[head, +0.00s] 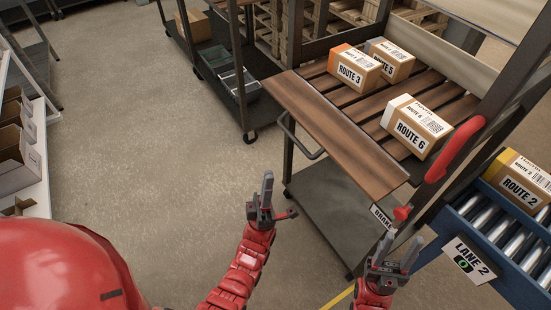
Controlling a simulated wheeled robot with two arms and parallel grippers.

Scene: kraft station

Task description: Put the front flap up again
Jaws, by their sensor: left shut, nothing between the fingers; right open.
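The front flap (335,135) is a brown board along the near side of the cart's slatted deck (374,98). It is folded outward, roughly level with the deck or sloping slightly. Boxes marked Route 3 (354,72), Route 5 (390,62) and Route 6 (417,127) sit on the deck behind it. My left gripper (267,184) is shut and empty, pointing up, in front of the cart and apart from the flap. My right gripper (398,252) is open and empty, below the flap's near right corner, close to the brake tag (382,217).
A red handle (455,149) and a red brake knob (402,213) are at the cart's right end. A blue roller conveyor marked Lane 2 (471,262) with a Route 2 box (520,181) stands at right. The floor (150,120) at left is clear.

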